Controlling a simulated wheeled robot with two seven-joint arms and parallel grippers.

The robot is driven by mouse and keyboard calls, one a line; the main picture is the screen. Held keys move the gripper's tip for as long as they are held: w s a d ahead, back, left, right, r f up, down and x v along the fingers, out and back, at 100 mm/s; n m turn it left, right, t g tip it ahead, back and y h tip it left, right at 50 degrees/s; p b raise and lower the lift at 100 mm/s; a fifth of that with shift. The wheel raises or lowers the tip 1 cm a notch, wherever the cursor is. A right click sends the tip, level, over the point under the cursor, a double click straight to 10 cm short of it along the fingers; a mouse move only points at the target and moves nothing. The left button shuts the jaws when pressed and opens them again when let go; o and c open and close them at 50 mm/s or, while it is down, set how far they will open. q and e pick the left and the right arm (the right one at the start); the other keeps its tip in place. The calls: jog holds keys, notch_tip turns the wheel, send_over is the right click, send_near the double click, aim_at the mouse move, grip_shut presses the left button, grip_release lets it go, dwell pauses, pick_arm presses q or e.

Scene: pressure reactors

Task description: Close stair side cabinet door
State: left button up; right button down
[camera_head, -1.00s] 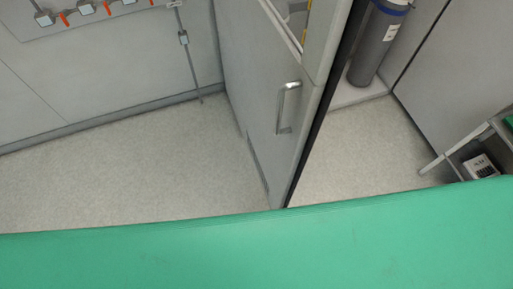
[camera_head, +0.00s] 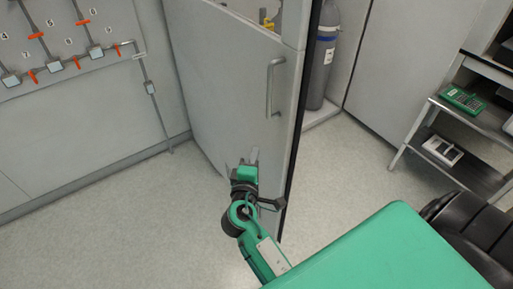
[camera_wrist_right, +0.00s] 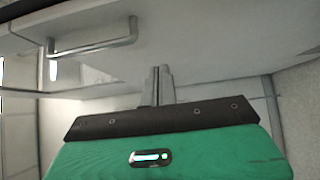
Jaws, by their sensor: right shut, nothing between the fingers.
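The grey cabinet door (camera_head: 225,85) stands open in the head view. Its silver bar handle (camera_head: 271,88) is near the door's free edge. My right gripper (camera_head: 253,156) is in front of the lower part of the door, below and left of the handle. In the right wrist view the gripper (camera_wrist_right: 161,72) is shut and empty, its tips at or very near the door face (camera_wrist_right: 215,50). I cannot tell whether they touch. The handle (camera_wrist_right: 95,48) shows there to the upper left, apart from the fingers. My left gripper is not in view.
A grey gas cylinder (camera_head: 321,62) stands in the recess behind the door. A wall panel with orange-handled valves (camera_head: 80,65) is at left. A metal shelf cart (camera_head: 455,125) with devices stands at right. The floor (camera_head: 110,220) left of the door is clear.

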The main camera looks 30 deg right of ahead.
aim_at(271, 128)
pick_arm(q)
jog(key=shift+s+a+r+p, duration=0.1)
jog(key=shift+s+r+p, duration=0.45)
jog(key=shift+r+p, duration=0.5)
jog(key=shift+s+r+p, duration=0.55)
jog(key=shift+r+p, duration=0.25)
jog(key=shift+p, duration=0.35)
pick_arm(e)
jog(key=shift+s+d+x, duration=0.3)
jog(key=shift+d+x, duration=0.05)
jog(key=shift+x, duration=1.75)
jog(key=shift+s+d+x, duration=0.3)
jog(key=shift+d+x, duration=0.1)
jog(key=shift+x, duration=1.7)
jog(key=shift+s+d+x, duration=0.3)
jog(key=shift+d+x, duration=0.05)
jog(key=shift+x, duration=1.75)
jog(key=shift+f, duration=0.15)
